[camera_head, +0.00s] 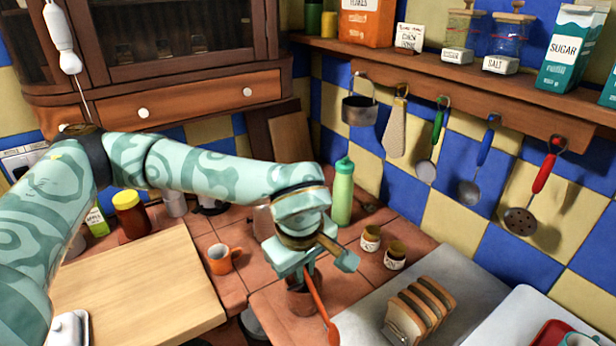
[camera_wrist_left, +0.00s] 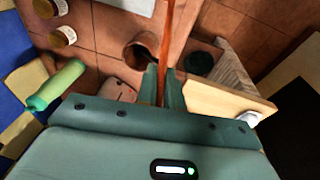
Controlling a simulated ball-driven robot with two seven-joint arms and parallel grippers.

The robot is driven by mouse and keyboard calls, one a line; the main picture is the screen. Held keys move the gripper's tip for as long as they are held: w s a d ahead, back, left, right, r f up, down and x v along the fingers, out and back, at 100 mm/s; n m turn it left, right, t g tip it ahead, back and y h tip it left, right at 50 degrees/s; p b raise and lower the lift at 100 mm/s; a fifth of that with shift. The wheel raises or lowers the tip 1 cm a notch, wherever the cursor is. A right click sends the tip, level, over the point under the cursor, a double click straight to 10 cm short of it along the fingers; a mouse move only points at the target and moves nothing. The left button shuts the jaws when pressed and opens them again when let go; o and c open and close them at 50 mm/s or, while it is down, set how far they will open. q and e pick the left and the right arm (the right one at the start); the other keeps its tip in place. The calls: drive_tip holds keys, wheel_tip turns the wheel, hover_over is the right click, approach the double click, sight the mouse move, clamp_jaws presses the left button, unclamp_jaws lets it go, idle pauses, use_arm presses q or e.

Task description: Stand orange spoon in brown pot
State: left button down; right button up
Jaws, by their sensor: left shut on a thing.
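My left gripper (camera_head: 310,262) is shut on the orange spoon (camera_head: 320,305). The spoon slants down to the right from the fingers, its bowl end lowest. The brown pot (camera_head: 298,303) stands on the tiled counter just below the gripper, partly hidden by the gripper and spoon. In the head view the spoon crosses in front of the pot, its end to the right of it. In the left wrist view the fingers (camera_wrist_left: 163,88) pinch the spoon (camera_wrist_left: 166,45), and the pot (camera_wrist_left: 138,55) opens just left of it. My right gripper is in neither view.
A toast rack with bread (camera_head: 420,310) stands on a pale board right of the pot. Two small jars (camera_head: 395,258) and a green bottle (camera_head: 342,190) are behind. An orange mug (camera_head: 222,259) and a wooden board (camera_head: 140,290) lie left. Utensils hang on the wall.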

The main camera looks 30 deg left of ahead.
use_arm(q)
drive_tip(key=w+a+r+m+h+p, duration=0.35)
drive_tip(key=w+m+p, duration=0.2)
drive_tip(key=m, duration=0.75)
drive_tip(key=w+a+r+m+h+p, duration=0.2)
drive_tip(key=w+r+m+h+p, duration=0.4)
drive_tip(key=m, duration=0.7)
wheel_tip(320, 180, down, 15)
drive_tip(key=t+y+b, duration=0.1)
drive_tip(key=y+b, duration=0.1)
drive_tip(key=b, duration=0.8)
drive_tip(key=shift+w+a+f+n, duration=0.2)
drive_tip(key=shift+w+n, duration=0.1)
drive_tip(key=shift+w, duration=0.1)
drive_tip(key=shift+y, duration=0.25)
